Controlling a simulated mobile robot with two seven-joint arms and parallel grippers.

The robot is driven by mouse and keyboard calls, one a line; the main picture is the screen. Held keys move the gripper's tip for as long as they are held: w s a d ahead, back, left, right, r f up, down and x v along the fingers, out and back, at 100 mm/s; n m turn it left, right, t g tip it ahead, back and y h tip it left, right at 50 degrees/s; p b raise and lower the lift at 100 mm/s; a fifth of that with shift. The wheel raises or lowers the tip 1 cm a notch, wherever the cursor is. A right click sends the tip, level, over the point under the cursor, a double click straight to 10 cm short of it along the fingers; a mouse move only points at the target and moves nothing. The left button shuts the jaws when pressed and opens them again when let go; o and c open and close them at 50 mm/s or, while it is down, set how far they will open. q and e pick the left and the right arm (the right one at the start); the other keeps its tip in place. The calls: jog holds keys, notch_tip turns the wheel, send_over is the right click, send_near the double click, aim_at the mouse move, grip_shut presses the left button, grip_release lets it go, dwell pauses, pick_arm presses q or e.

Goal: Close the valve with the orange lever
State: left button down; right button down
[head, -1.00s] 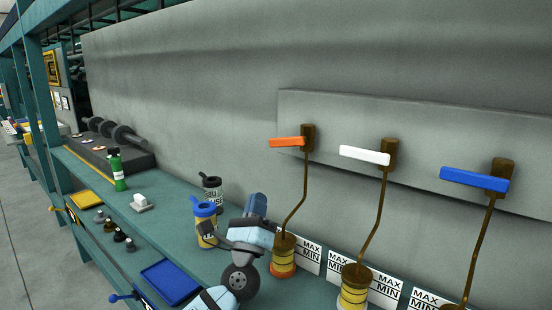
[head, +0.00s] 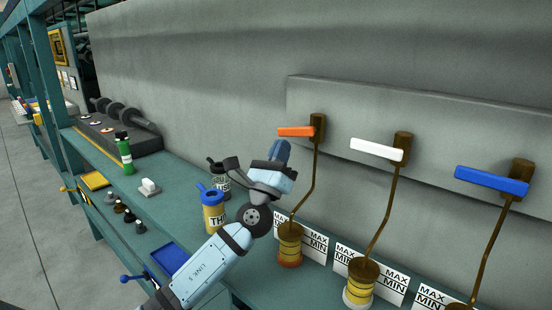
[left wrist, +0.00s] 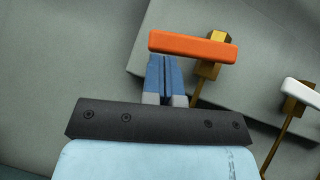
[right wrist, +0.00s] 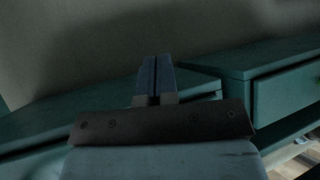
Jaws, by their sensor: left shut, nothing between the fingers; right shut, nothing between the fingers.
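The orange lever (head: 297,132) sticks out level to the left from its brown valve (head: 318,127) on the grey wall panel. A bent brown pipe runs down from the valve to a yellow container (head: 289,245). My left gripper (head: 280,150) is shut and empty, just below and left of the orange lever. In the left wrist view the orange lever (left wrist: 193,47) crosses just beyond the closed fingertips (left wrist: 162,62); I cannot tell whether they touch. My right gripper (right wrist: 156,62) is shut and empty, seen only in its own wrist view, facing a dim wall and teal furniture.
White (head: 377,149) and blue (head: 491,180) levers on similar valves stand to the right. The teal bench (head: 180,180) holds a yellow bottle (head: 213,212), a dark-lidded can (head: 220,180), a green bottle (head: 124,152) and MAX/MIN cards (head: 315,240). The wall left of the orange lever is clear.

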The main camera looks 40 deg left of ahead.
pick_arm(q)
jog(key=shift+w, duration=0.1)
jog(key=m+h+b, duration=0.1)
jog(key=m+h, duration=0.1)
jog(key=a+r+m+h+b, duration=0.1)
jog(key=m+h, duration=0.1)
jog(key=m+h+b, duration=0.1)
jog(key=m+h, duration=0.1)
jog(key=m, duration=0.1)
jog(key=shift+a+r+h, duration=0.15)
jog(key=shift+r+h, duration=0.15)
jog(key=shift+r, duration=0.1)
pick_arm(e)
jog(key=shift+w+a+f+t, duration=0.15)
jog(key=shift+f+t, duration=0.15)
jog(key=shift+f, duration=0.2)
